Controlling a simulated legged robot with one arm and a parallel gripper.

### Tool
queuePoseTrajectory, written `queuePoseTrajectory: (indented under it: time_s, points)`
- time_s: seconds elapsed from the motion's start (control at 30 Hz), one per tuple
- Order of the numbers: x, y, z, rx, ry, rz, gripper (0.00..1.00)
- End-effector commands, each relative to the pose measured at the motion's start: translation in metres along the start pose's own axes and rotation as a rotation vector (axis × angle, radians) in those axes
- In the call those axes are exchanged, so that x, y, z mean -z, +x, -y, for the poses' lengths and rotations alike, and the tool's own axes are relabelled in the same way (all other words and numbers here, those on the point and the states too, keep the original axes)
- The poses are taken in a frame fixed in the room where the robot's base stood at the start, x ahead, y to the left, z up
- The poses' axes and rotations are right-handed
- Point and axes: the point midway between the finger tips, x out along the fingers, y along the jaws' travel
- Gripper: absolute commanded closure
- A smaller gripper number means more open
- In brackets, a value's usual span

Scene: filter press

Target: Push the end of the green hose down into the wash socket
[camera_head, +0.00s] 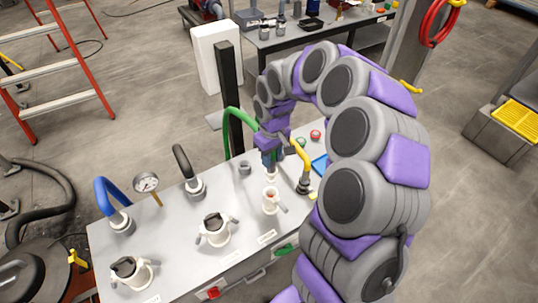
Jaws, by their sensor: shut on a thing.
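The green hose (228,128) arcs up from behind the bench near a black post and runs to my gripper (268,160). My gripper is shut on the hose's end and points down. The held end is mostly hidden by the gripper and small in the picture. Below it stands a white socket (271,201) with side levers and a reddish inside, on the light grey bench top (170,225). The end appears above this socket, and I cannot tell how large the gap is. The socket labels are too small to read.
Two more white sockets (214,231) (130,271) with dark tops stand to the left. Blue (108,190), black (183,160) and yellow (300,153) hoses rise from the bench. A gauge (146,182) stands at the left. A black post (229,95) is behind the bench.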

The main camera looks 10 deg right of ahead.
Motion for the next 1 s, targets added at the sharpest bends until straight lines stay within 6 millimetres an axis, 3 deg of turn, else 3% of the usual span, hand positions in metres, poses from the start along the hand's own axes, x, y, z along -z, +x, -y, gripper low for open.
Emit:
queuePoseTrajectory:
  time_s: [0.27,0.63,1.0]
  points:
    - [-0.001,0.018,0.0,0.0,-0.002,-0.001,1.0]
    - [-0.002,0.06,0.0,0.001,-0.001,0.0,1.0]
    - [-0.002,0.066,-0.001,-0.001,-0.001,-0.001,1.0]
